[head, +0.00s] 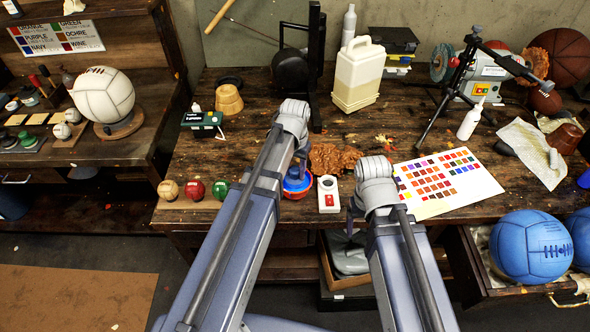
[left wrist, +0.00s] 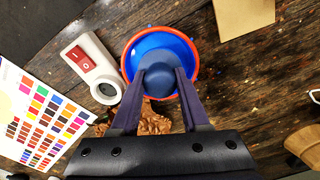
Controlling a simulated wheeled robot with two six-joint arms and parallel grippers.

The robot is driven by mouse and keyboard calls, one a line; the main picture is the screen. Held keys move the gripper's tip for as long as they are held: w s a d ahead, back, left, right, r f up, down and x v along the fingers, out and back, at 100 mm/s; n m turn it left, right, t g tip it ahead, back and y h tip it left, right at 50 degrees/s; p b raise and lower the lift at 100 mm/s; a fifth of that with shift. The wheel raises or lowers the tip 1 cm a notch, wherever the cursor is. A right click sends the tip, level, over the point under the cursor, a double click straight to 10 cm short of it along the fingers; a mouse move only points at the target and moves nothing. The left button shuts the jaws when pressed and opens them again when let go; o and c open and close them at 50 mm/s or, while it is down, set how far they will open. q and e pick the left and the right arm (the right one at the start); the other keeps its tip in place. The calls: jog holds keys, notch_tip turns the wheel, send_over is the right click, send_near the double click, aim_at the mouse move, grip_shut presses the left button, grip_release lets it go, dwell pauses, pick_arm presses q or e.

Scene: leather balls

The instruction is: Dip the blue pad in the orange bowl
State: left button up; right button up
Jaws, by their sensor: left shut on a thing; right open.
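The orange bowl (left wrist: 195,55) has an orange-red rim and a bright blue inside. In the head view the bowl (head: 297,191) stands near the table's front edge, partly covered by my left arm. My left gripper (left wrist: 160,72) is shut on the blue pad (left wrist: 159,84), a dark, rounded piece. The pad is over the blue inside of the bowl, within its rim as seen from above. I cannot tell whether it touches the blue. My right arm's front joint shows right of the bowl in the head view; its gripper fingers are hidden.
A white device with a red switch (head: 328,194) stands close right of the bowl. A colour chart (head: 447,183) lies further right. Red, green and tan balls (head: 193,189) sit to the left. A crumpled brown piece (head: 330,158) lies behind the bowl.

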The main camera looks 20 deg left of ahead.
pick_arm(q)
jog(key=shift+r+p, duration=1.9)
jog(key=shift+r, duration=0.35)
notch_tip(320, 180, up, 4)
jog(key=p, duration=0.4)
